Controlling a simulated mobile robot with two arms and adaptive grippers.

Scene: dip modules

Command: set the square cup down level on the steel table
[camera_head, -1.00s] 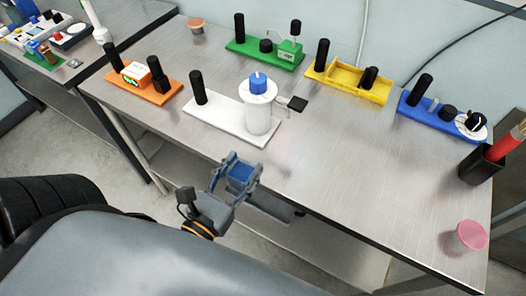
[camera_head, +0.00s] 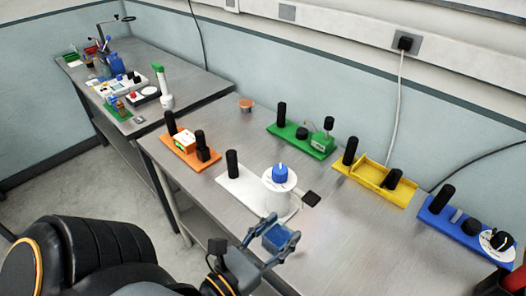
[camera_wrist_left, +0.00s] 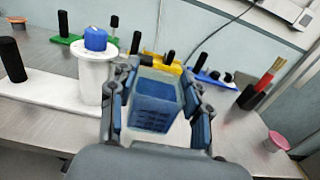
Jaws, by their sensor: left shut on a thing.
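The square cup (camera_head: 277,238) is small and clear-walled with blue in it. My left gripper (camera_head: 280,230) is shut on it, one finger on each side. In the left wrist view the cup (camera_wrist_left: 156,100) sits between the fingers, looking roughly upright. In the head view the cup shows in front of the white module, at the near edge of the steel table (camera_head: 345,245). It looks held above the surface, though its underside is hidden. My right gripper is not in view.
The white module (camera_head: 236,184) with its blue-knobbed cylinder (camera_head: 278,185) stands just behind the cup. Orange (camera_head: 178,151), green (camera_head: 303,143), yellow (camera_head: 370,180) and blue (camera_head: 452,222) modules line the table. Bare steel lies right of the cup. A pink-topped item (camera_wrist_left: 278,140) stands far right.

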